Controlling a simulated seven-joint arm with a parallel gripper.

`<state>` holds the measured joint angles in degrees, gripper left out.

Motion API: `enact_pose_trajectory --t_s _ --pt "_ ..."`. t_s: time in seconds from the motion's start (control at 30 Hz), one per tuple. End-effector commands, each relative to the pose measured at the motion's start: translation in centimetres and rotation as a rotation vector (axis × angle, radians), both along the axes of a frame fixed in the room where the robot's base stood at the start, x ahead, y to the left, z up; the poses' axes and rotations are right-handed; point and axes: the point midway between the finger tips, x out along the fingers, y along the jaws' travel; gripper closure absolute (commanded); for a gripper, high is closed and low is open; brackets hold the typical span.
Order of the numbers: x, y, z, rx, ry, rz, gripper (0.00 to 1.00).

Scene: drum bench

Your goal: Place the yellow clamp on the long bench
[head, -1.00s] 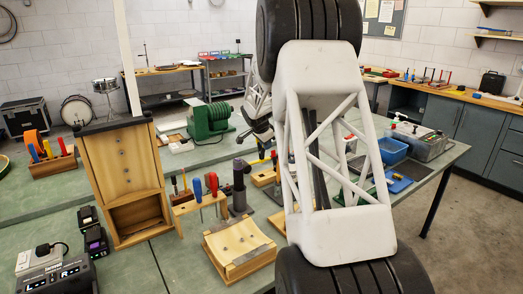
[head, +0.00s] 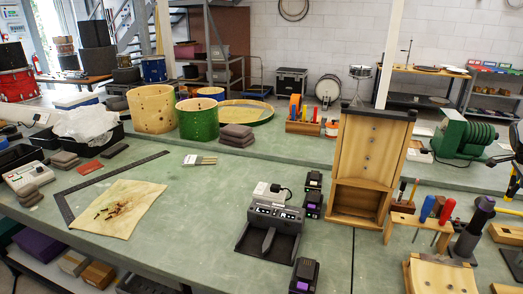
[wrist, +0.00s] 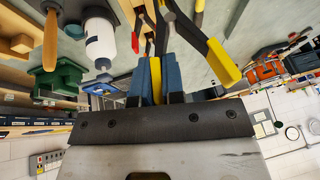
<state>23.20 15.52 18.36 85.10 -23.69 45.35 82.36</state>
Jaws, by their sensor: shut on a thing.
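The yellow clamp (wrist: 222,62), with black arms and yellow grips, is held by my gripper (wrist: 154,80) in the wrist view. One yellow grip is between the blue fingers; the other sticks out to the right. In the head view, a piece of the clamp's yellow (head: 508,198) and dark parts show at the right edge, and most of my gripper is outside the picture. A long green-topped bench (head: 215,205) fills the head view's foreground; I cannot tell whether it is the one named.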

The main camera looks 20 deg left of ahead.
Motion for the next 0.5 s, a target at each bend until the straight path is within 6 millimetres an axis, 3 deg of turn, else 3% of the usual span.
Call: enact_pose_trajectory --t_s 0.27,0.5 --pt "5.7 5.8 6.1 0.000 -0.005 0.033 1.00" --pt "9.7 12.4 11.0 -0.001 -0.005 0.080 1.00"
